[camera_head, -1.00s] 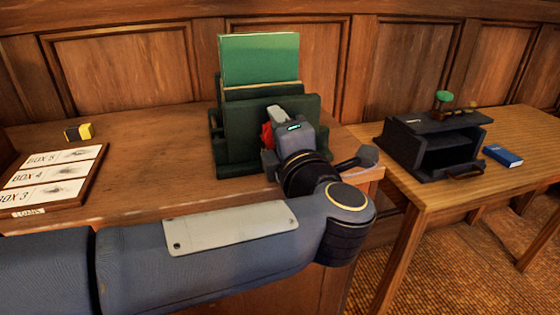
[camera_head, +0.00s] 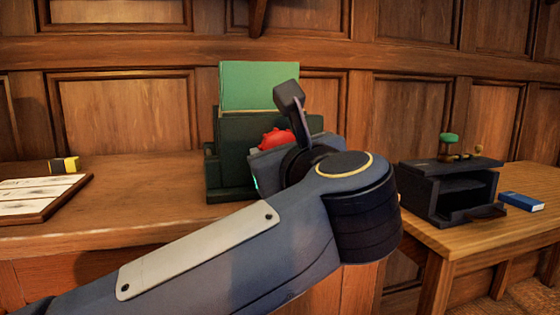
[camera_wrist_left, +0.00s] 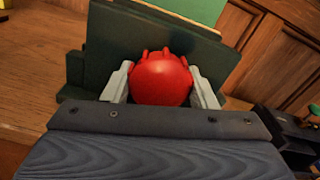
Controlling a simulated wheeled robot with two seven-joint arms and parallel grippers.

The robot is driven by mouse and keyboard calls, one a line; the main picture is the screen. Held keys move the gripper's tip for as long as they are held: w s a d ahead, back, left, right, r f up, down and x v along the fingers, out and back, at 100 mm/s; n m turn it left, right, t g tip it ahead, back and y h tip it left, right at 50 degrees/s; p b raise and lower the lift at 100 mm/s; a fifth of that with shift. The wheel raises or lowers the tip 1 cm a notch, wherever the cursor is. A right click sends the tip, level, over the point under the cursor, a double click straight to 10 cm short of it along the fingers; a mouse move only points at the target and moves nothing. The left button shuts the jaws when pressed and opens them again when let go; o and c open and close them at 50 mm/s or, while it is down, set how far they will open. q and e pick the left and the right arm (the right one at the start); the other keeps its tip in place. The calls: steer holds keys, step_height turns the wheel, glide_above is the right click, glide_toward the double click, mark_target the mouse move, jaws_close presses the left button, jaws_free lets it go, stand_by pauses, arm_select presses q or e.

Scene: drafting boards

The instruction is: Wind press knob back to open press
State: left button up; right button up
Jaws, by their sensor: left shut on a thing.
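The press is a dark green upright frame (camera_head: 228,158) on the wooden desk, with a lighter green board (camera_head: 260,86) standing in it. Its red knob (camera_head: 277,137) faces me and is partly hidden behind my left gripper in the head view. In the left wrist view the red knob (camera_wrist_left: 161,80) sits between the two grey fingers of my left gripper (camera_wrist_left: 163,88), which are shut on it from both sides. Dark green plates (camera_wrist_left: 110,50) of the press stand right behind the knob. My right gripper is not in view.
A board with labelled strips (camera_head: 40,197) and a yellow and black block (camera_head: 65,165) lie at the left of the desk.

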arm_select(q)
steer(key=n, duration=0.3)
steer(key=shift+r, duration=0.1)
steer(key=n, duration=0.3)
steer(key=shift+a, duration=0.1)
steer(key=o, duration=1)
steer(key=v, duration=0.9)
